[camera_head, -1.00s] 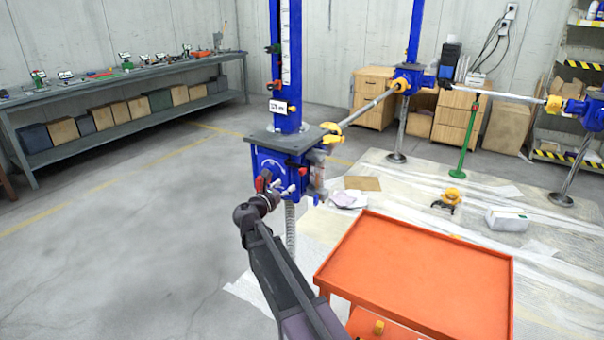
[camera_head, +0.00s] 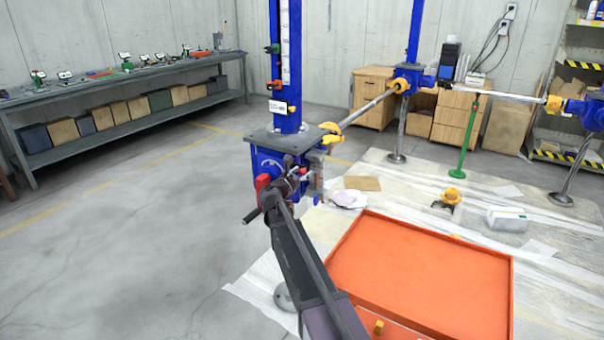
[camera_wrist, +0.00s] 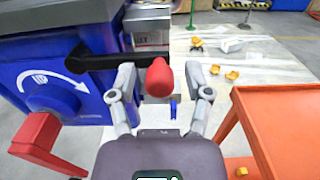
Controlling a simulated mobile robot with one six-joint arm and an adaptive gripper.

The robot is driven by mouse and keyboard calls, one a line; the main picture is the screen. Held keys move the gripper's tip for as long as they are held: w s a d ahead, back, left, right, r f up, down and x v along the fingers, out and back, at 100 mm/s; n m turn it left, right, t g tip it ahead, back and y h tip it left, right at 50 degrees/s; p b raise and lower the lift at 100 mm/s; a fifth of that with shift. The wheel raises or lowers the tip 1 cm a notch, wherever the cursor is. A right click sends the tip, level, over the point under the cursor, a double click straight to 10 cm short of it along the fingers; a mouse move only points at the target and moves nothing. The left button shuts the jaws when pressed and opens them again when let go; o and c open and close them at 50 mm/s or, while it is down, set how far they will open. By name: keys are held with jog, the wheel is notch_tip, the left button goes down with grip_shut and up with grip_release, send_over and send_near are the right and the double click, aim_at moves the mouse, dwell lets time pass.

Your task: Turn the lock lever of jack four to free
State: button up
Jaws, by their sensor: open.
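The nearest jack has a blue housing (camera_head: 266,160) under a grey plate, with a blue column above. In the wrist view its blue face (camera_wrist: 50,85) carries a white curved arrow. A black lever (camera_wrist: 100,61) runs along the top of this face and ends in a red knob (camera_wrist: 159,78). My gripper (camera_wrist: 167,84) is open, with the knob in the gap between its fingers; contact cannot be told. A second red handle (camera_wrist: 40,140) is at lower left in the wrist view. In the head view my gripper (camera_head: 287,183) is against the housing, partly hiding it. No jack number is readable.
An orange tray cart (camera_head: 420,275) stands right of my arm; its edge (camera_wrist: 262,130) is close on the right in the wrist view. Yellow shaft couplings (camera_head: 331,133) join the jack to a shaft. The floor at left is clear.

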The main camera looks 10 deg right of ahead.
grip_shut()
jog(key=shift+d+f, duration=0.1)
jog(key=shift+d, duration=0.15)
